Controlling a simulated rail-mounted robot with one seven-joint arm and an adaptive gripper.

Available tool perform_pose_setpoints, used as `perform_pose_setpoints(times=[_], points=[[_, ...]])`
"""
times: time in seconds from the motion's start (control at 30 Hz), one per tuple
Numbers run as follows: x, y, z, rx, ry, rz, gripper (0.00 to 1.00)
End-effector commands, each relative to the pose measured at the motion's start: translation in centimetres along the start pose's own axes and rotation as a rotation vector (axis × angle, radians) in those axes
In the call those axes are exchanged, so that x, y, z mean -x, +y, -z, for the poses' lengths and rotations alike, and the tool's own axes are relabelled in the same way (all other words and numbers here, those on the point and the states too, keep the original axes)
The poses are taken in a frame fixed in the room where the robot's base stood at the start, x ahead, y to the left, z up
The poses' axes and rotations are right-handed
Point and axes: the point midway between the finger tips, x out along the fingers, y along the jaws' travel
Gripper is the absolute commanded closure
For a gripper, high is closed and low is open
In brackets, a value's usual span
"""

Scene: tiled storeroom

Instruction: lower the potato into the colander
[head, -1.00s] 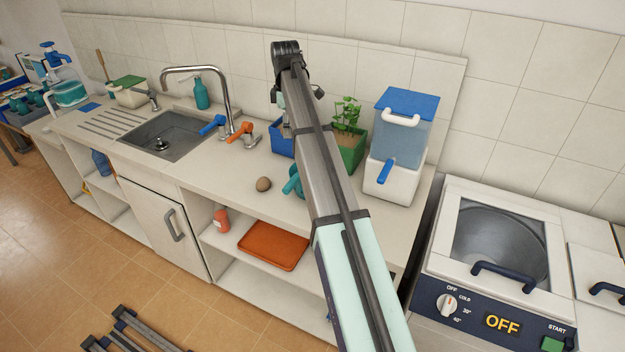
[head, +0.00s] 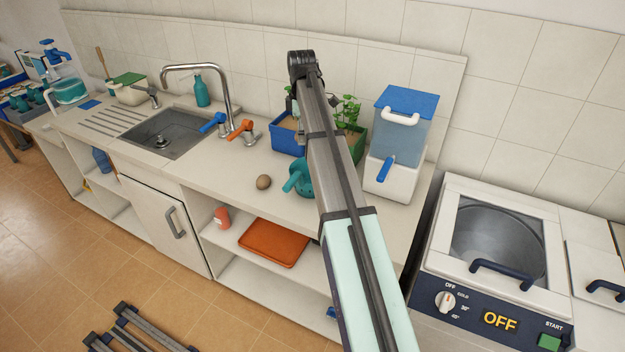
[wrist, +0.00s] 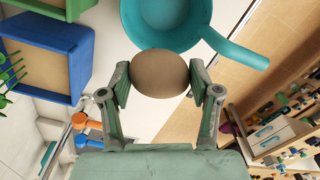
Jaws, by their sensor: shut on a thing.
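In the wrist view my gripper (wrist: 163,84) is shut on a brown, rounded potato (wrist: 160,70), one finger on each side. The teal colander (wrist: 215,42) lies beyond the potato, which overlaps its near rim in that view. How high the potato is above the colander is unclear.
A brown lump (head: 263,182) lies on the counter left of the colander handle. A blue planter (head: 284,138) and a green planter (head: 358,146) stand behind the colander. A water dispenser (head: 396,150) is to the right. The sink (head: 178,138) and taps are left.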

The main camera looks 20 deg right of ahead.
Motion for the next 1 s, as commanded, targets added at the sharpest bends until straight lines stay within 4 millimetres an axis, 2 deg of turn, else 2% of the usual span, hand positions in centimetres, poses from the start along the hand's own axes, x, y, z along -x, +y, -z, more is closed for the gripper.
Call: perform_pose_setpoints(times=[0.33,1.0], points=[[-0.2,0.0,0.0,0.000,0.000,0.000,0.73],[-3.2,0.0,0.0,0.000,0.000,0.000,0.73]])
